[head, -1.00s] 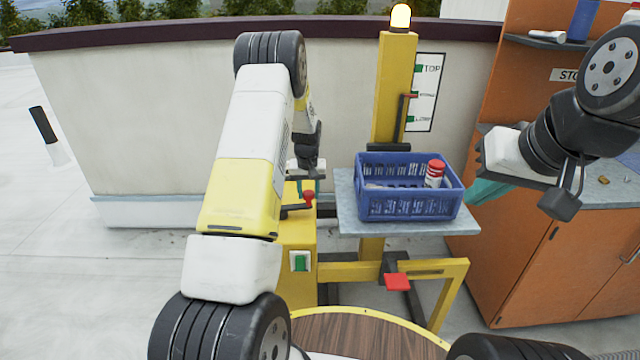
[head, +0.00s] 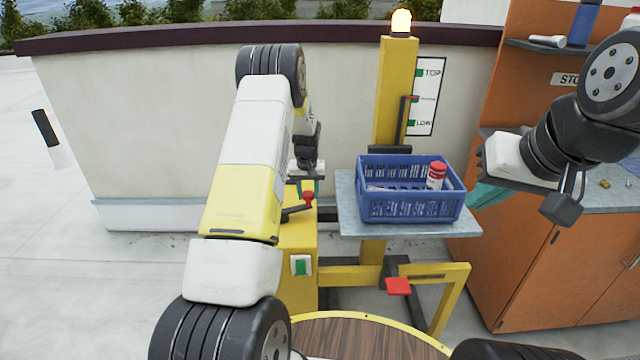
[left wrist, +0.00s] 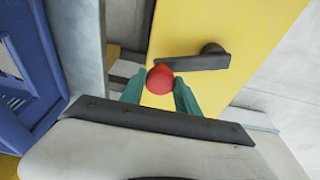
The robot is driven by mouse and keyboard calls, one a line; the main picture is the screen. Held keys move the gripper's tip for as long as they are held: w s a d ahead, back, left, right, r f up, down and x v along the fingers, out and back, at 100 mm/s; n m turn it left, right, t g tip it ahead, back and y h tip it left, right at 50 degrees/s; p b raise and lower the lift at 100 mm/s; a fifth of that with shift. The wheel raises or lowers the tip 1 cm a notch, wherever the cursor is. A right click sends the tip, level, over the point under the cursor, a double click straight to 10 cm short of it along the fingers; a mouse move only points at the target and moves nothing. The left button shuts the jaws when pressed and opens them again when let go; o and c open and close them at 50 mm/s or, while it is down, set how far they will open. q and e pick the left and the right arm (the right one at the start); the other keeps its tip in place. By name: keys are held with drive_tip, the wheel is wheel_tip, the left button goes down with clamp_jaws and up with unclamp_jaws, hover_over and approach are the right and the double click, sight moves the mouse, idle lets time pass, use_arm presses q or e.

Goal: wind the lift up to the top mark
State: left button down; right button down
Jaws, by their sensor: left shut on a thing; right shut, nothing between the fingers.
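The yellow lift (head: 394,85) has a dark crank arm (head: 297,210) with a red knob (head: 308,196) on its left box. In the left wrist view the red knob (left wrist: 160,79) sits between the teal fingers of my left gripper (left wrist: 159,92), which is shut on it. The lift's grey platform (head: 349,222) carries a blue crate (head: 410,207). A red pointer (head: 413,98) on the mast stands at about the middle mark of the scale board (head: 427,97), below TOP and above LOW. My right gripper (head: 487,194) is shut and empty, right of the crate.
A red-capped can (head: 436,176) stands in the crate. A red pedal (head: 398,286) is low in front of the lift. An orange cabinet with a worktop (head: 545,260) is at right. A pale wall (head: 170,130) runs behind. The floor at left is mostly clear.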

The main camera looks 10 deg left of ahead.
use_arm(q)
drive_tip(key=shift+w+d+r, duration=0.1)
drive_tip(key=shift+w+r, duration=0.1)
drive_tip(key=shift+w, duration=0.2)
drive_tip(key=shift+w+a, duration=0.65)
drive_tip(key=shift+w+a, duration=0.6)
drive_tip(key=shift+a, duration=0.3)
drive_tip(key=shift+w+a, duration=0.25)
drive_tip(key=shift+a, duration=0.2)
drive_tip(key=shift+w+a, duration=0.2)
drive_tip(key=shift+a, duration=0.25)
